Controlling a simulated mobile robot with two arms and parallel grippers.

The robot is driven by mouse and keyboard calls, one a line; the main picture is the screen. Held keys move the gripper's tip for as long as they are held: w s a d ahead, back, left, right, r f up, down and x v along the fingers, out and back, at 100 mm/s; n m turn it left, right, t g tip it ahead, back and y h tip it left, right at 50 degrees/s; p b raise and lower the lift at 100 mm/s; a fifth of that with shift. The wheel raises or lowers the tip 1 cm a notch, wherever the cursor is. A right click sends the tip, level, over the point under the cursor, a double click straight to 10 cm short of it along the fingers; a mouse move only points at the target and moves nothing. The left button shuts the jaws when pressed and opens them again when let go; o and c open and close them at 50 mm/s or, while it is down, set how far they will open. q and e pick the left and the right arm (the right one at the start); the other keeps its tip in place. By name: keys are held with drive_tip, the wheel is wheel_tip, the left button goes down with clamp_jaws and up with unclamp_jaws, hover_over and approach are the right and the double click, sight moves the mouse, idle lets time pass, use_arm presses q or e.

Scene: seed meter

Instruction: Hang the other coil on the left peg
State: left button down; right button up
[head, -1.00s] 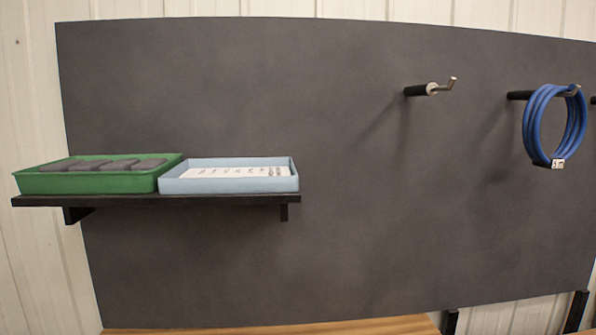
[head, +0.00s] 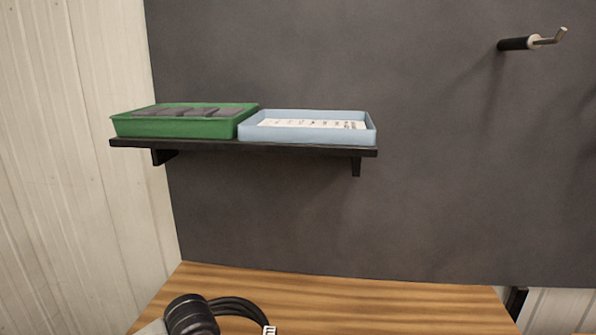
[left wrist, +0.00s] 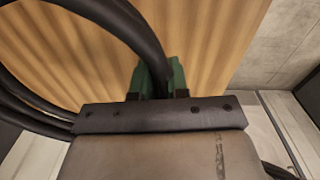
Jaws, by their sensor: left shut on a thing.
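A black coil (head: 238,306) with a small white tag shows at the bottom edge of the head view, partly cut off, in front of the wooden bench. In the left wrist view my left gripper (left wrist: 160,80), with green fingertips, is shut on the black coil (left wrist: 120,22); its loops spread to the upper left. The leftmost peg (head: 532,42) sticks out from the grey panel at the upper right of the head view. It is bare, with an upturned metal tip. The coil is far below and left of it. My right gripper is not in view.
A dark shelf (head: 300,149) on the panel holds a green tray (head: 185,128) with grey blocks and a light blue tray (head: 310,138) with a white label sheet. The wooden bench (head: 330,289) runs below. The panel between shelf and peg is clear.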

use_arm(q)
drive_tip(key=s+a+r+m, duration=0.1)
drive_tip(key=s+m, duration=0.2)
drive_tip(key=m, duration=0.5)
drive_tip(key=s+a+r+m, duration=0.1)
drive_tip(key=s+m, duration=0.3)
drive_tip(key=m, duration=0.5)
drive_tip(key=shift+a+m, duration=0.3)
drive_tip(key=shift+a, duration=0.5)
drive_tip(key=shift+s+d+f, duration=0.1)
drive_tip(key=shift+s, duration=0.05)
